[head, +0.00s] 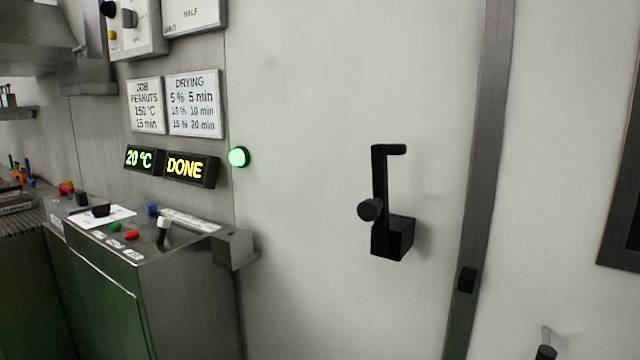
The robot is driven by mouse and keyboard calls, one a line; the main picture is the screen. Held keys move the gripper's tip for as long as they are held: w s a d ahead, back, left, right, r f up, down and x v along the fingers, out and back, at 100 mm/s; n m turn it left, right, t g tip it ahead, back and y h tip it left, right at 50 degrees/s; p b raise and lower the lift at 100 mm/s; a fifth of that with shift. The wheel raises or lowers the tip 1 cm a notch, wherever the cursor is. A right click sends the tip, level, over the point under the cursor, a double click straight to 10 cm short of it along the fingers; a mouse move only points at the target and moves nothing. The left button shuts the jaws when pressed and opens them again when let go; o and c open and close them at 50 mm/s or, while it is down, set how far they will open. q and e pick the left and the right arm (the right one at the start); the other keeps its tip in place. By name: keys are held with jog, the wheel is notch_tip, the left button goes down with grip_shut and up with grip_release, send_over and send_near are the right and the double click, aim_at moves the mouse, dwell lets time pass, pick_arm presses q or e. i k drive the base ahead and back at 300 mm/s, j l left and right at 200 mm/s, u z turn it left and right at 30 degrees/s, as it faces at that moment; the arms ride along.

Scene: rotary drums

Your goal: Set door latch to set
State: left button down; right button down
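The door latch (380,205) is a black lever on a pale wall-like door panel, right of the middle in the head view. Its upright bar ends at the top in a short arm that points right. A round knob sticks out at its left side, and a black box sits at its lower right. No marking for its positions can be read. Neither of my grippers shows in the head view, and nothing touches the latch.
A control console (150,240) with buttons and levers stands at the lower left. Above it are displays reading 20 °C and DONE (190,169), a lit green lamp (239,157) and job signs (193,104). A grey vertical strip (482,160) runs right of the latch. The space before the latch looks clear.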

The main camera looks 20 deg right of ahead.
aim_at(376, 209)
jog(key=i+j, duration=0.8)
